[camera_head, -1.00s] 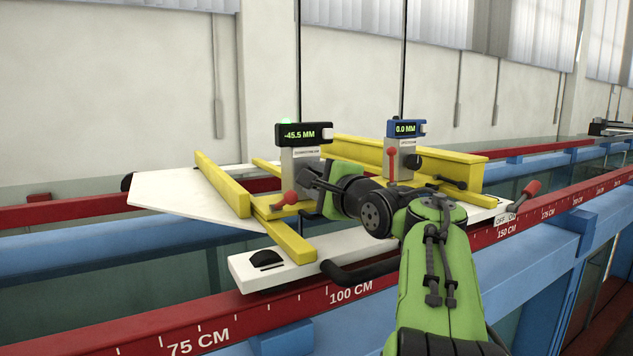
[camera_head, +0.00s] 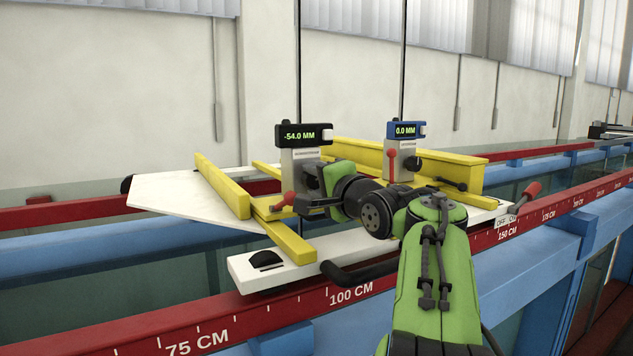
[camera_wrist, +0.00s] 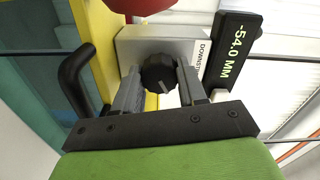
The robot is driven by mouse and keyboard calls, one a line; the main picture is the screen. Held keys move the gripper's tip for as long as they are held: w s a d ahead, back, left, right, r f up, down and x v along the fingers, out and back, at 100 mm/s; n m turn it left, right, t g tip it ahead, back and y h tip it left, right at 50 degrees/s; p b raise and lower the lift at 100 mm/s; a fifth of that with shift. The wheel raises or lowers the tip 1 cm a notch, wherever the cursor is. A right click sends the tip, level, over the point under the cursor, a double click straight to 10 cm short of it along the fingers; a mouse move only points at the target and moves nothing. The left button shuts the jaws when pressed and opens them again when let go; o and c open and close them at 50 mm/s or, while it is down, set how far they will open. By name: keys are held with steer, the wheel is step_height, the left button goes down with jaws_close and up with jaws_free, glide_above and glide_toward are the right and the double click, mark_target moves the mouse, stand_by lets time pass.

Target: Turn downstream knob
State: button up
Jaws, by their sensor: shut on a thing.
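The downstream knob (camera_wrist: 158,73) is round, black and ribbed, on the grey downstream gauge block (camera_wrist: 190,47). In the wrist view my gripper (camera_wrist: 159,80) is shut on it, one grey finger on each side. The black downstream display (camera_head: 304,134) reads -54.0 MM; it also shows in the wrist view (camera_wrist: 231,50). In the head view my gripper meets the gauge from the right, and the knob is hard to make out among the dark parts there.
The upstream gauge with a blue display (camera_head: 406,130) reads 0.0 MM to the right. A red-tipped lever (camera_head: 286,199) is close by my gripper. Yellow rails (camera_head: 222,184) and a white carriage plate (camera_head: 250,271) sit over the flume's red scale rail (camera_head: 270,315).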

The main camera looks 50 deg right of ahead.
steer(key=shift+f, duration=0.1)
steer(key=o, duration=1.1)
steer(key=shift+c, duration=0.2)
steer(key=v, duration=1.5)
steer(key=shift+s, duration=0.4)
